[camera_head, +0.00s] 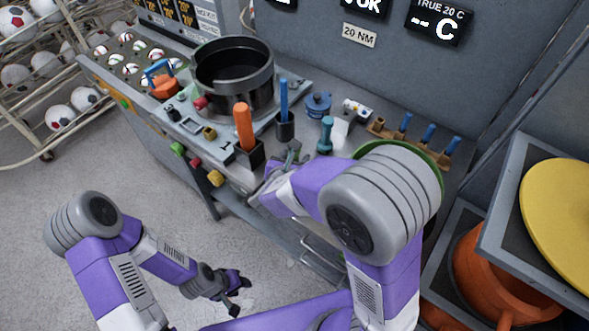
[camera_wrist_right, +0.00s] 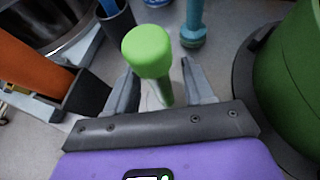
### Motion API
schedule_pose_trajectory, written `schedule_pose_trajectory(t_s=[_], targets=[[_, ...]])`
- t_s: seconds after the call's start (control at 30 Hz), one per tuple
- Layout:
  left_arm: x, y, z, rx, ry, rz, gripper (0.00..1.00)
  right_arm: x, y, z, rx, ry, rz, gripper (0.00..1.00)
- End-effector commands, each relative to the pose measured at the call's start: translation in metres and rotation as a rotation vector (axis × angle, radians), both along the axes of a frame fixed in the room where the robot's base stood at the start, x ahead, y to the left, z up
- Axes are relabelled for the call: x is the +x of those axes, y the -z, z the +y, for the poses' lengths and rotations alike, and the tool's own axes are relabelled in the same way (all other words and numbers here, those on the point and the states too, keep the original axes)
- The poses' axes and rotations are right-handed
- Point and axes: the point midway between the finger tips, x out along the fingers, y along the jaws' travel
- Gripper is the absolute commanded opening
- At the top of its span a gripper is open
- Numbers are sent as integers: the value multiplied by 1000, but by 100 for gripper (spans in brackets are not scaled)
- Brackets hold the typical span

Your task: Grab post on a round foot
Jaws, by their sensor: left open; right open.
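In the right wrist view, a light green post (camera_wrist_right: 148,52) with a thick round top stands between the two fingers of my right gripper (camera_wrist_right: 160,80). The fingers are open on either side of it, and its lower end is partly hidden. A teal post on a round foot (camera_wrist_right: 193,25) stands upright just beyond, apart from the fingers. The teal post also shows in the head view (camera_head: 326,135), right of my right gripper (camera_head: 290,158). The green post is not visible in the head view. My left gripper (camera_head: 235,290) is open and empty, low over the floor.
An orange handle (camera_head: 244,126) stands in a black holder left of my right gripper. A blue handle (camera_head: 284,97) stands in a dark cup. A large black pot (camera_head: 235,75) is behind. A green bin (camera_wrist_right: 292,70) is close on the right.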

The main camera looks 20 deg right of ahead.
Motion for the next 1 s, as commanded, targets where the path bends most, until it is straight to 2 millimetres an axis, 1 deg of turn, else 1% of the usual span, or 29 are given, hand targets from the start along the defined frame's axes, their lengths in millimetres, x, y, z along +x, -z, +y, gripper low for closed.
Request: schedule_pose_trajectory(t_s=[0.03, 0.17, 0.4, 0.43, 0.77, 1.0], targets=[[0, 4, 0, 0, 0, 0, 43, 6, 7, -4, -1, 4, 2, 53], [0, 7, 0, 0, 0, 0, 43, 15, 11, -9, 0, 1, 1, 53], [0, 6, 0, 0, 0, 0, 43, 17, 11, -10, 0, 0, 1, 53], [0, 6, 0, 0, 0, 0, 43, 17, 11, -10, 0, 0, 1, 51], [0, 6, 0, 0, 0, 0, 43, 17, 11, -9, 0, 0, 1, 1], [0, 7, 0, 0, 0, 0, 43, 17, 11, -9, 0, -1, 0, 0]])
